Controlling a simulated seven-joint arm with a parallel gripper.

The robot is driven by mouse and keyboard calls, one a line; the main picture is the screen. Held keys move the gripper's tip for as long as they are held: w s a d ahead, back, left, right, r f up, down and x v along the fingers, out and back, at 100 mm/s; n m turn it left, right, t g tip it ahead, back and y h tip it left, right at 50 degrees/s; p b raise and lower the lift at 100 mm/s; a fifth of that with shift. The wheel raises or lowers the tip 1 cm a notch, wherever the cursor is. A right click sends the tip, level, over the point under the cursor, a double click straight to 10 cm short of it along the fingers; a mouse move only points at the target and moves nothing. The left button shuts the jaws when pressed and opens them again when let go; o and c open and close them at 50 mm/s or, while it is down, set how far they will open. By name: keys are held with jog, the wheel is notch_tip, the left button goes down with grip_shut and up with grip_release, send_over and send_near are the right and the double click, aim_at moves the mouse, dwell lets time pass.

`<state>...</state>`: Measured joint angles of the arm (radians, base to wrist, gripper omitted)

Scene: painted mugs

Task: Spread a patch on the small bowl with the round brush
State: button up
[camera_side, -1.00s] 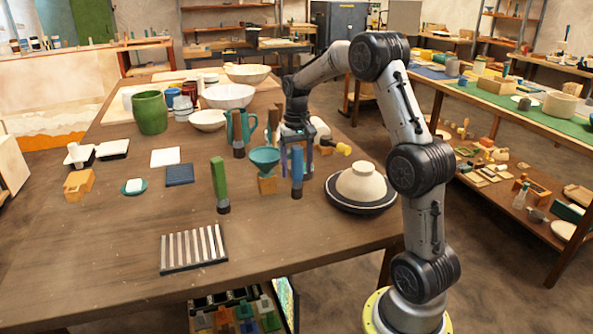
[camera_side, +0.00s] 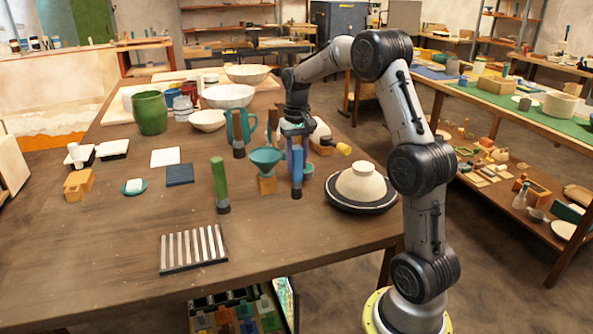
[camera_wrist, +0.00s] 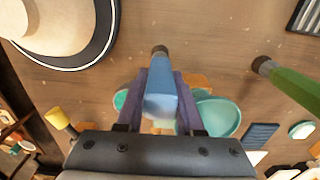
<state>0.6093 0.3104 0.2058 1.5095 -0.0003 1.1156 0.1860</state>
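A blue-handled brush (camera_side: 297,168) stands upright with its dark end down at the table; I cannot tell whether its tip is round. My gripper (camera_side: 296,150) is shut on its upper part; the wrist view shows the purple fingers against both sides of the blue handle (camera_wrist: 160,98). A small teal bowl (camera_side: 265,158) sits on a wooden block (camera_side: 267,184) just left of the brush. It also shows in the wrist view (camera_wrist: 222,118), partly hidden by a finger. Another small teal vessel (camera_side: 308,168) is partly hidden behind the brush.
A green-handled brush (camera_side: 219,180) stands farther left, and a dark brush (camera_side: 238,138) behind. A cream domed piece on a dark disc (camera_side: 345,204) is at right. A striped rack (camera_side: 193,249) lies in front. A teal mug (camera_side: 247,125) and green pot (camera_side: 150,112) stand behind.

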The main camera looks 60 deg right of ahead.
aim_at(296, 147)
grip_shut()
jog(key=shift+r, duration=3.5)
jog(key=w+a+r+n, duration=0.1)
jog(key=w+a+n, duration=0.1)
jog(key=a, duration=0.6)
jog(key=w+a+r+n, duration=0.1)
jog(key=a+n, duration=0.3)
jog(key=a, duration=0.5)
jog(key=w+a+r+n, duration=0.1)
jog(key=w+a+n, duration=0.2)
jog(key=a, duration=0.5)
jog(key=shift+w+a+r, duration=0.15)
jog(key=shift+w+a, duration=0.15)
jog(key=shift+w, duration=0.05)
